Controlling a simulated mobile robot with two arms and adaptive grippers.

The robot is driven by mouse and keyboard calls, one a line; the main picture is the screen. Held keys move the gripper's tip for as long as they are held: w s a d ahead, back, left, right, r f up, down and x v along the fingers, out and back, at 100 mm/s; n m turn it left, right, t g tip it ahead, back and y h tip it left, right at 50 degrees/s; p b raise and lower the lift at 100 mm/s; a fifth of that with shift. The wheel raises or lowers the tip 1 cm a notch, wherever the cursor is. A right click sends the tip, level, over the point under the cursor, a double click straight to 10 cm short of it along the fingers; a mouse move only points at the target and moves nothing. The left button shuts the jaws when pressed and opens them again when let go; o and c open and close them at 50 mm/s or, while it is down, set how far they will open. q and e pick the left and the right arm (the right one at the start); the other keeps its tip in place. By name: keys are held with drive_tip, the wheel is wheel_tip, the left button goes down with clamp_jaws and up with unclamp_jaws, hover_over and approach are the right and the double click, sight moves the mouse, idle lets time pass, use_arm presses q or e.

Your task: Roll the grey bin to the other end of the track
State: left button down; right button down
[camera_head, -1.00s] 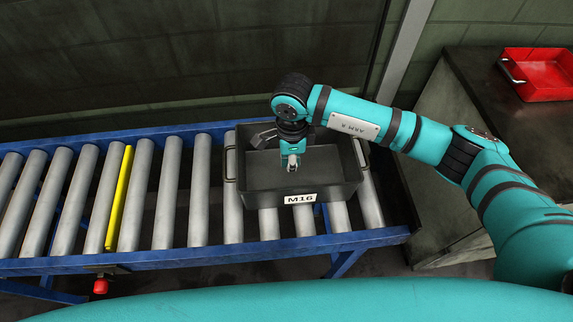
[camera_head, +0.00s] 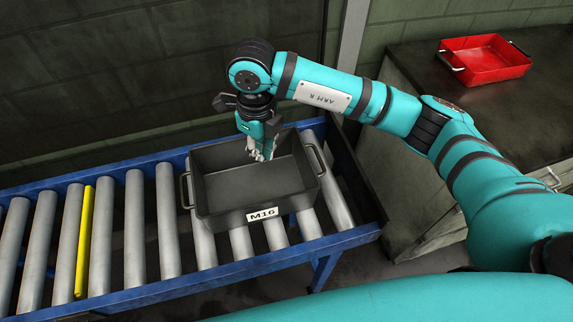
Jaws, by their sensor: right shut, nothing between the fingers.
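The grey bin (camera_head: 250,187), labelled M16 and with a handle at each end, sits upright on the rollers near the right end of the blue-railed roller track (camera_head: 215,281). It looks empty. My right gripper (camera_head: 261,157) is shut and empty. It points down at the bin's far side, with its fingertips over or just inside the far wall; I cannot tell whether they touch it. My left gripper is not in view.
A yellow bar (camera_head: 84,240) lies across the track among the rollers, left of the bin. The rollers between are clear. A red tray (camera_head: 485,60) stands on a dark cabinet (camera_head: 420,75) at the right. A wall runs close behind the track.

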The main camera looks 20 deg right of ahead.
drive_tip(key=m+p, duration=0.1)
drive_tip(key=m, duration=0.6)
drive_tip(key=m+p, duration=0.3)
drive_tip(key=m, duration=1.6)
approach(291, 179)
drive_tip(key=a+f, duration=0.1)
drive_tip(key=f, duration=0.1)
drive_tip(key=a+f, duration=0.3)
drive_tip(key=shift+s+a+f, duration=0.1)
drive_tip(key=shift+s+f, duration=0.05)
drive_tip(key=shift+f, duration=0.2)
drive_tip(key=d, duration=0.1)
drive_tip(key=d+p, duration=0.1)
drive_tip(key=d, duration=0.1)
drive_tip(key=shift+f, duration=0.35)
drive_tip(key=shift+d+p, duration=0.3)
drive_tip(key=shift+d, duration=0.25)
